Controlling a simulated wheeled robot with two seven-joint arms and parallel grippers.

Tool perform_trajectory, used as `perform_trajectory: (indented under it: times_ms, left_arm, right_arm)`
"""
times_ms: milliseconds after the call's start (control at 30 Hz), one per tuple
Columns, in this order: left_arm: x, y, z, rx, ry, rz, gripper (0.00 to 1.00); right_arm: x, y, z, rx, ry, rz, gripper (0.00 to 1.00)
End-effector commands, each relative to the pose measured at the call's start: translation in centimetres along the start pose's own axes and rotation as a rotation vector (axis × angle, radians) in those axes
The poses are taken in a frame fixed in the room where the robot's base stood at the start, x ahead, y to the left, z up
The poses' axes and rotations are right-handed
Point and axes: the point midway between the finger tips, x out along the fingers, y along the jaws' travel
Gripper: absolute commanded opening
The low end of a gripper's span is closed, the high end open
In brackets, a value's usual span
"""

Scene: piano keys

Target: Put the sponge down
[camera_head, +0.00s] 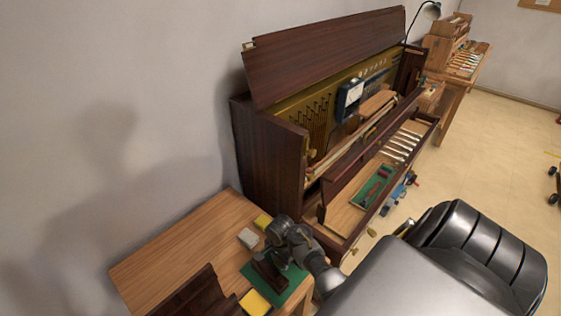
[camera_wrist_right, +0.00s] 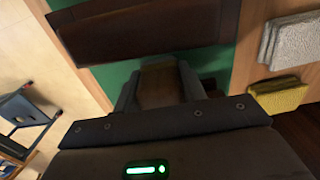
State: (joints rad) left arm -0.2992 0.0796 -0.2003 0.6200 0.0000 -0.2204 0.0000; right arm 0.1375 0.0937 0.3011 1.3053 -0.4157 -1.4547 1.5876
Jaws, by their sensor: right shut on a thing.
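My right gripper (camera_head: 274,262) is low over the green mat on the wooden bench. In the right wrist view my right gripper (camera_wrist_right: 160,90) is shut on a small, shaded brownish thing (camera_wrist_right: 160,84). Another yellow block (camera_head: 256,302) lies at the mat's front edge. My left gripper is not in view.
A dark wooden piece (camera_wrist_right: 150,25) lies on the green mat (camera_wrist_right: 122,82) close to the fingers. A grey pad (camera_head: 248,238) lies beside the yellow block. An open piano (camera_head: 268,150) stands behind.

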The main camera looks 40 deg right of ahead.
Motion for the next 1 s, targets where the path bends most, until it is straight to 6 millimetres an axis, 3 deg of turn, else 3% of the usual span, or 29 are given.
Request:
perform_trajectory:
  times_ms: [300, 333, 500, 767, 1000]
  left_arm:
    - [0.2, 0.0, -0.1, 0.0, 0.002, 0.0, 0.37]
    - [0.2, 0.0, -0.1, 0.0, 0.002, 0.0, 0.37]
    - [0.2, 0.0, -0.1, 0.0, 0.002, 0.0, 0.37]
    - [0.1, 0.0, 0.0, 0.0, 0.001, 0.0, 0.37]
    - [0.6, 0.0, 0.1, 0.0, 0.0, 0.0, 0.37]
  right_arm:
    - [0.4, 0.0, 0.1, 0.0, -0.001, 0.0, 0.2]
    - [0.4, 0.0, 0.1, 0.0, -0.001, 0.0, 0.42]
    - [0.3, 0.0, 0.1, 0.0, -0.001, 0.0, 0.63]
    - [0.3, 0.0, 0.1, 0.0, 0.0, -0.001, 0.63]
    - [-1.8, -0.2, 0.1, 0.001, -0.001, -0.006, 0.63]
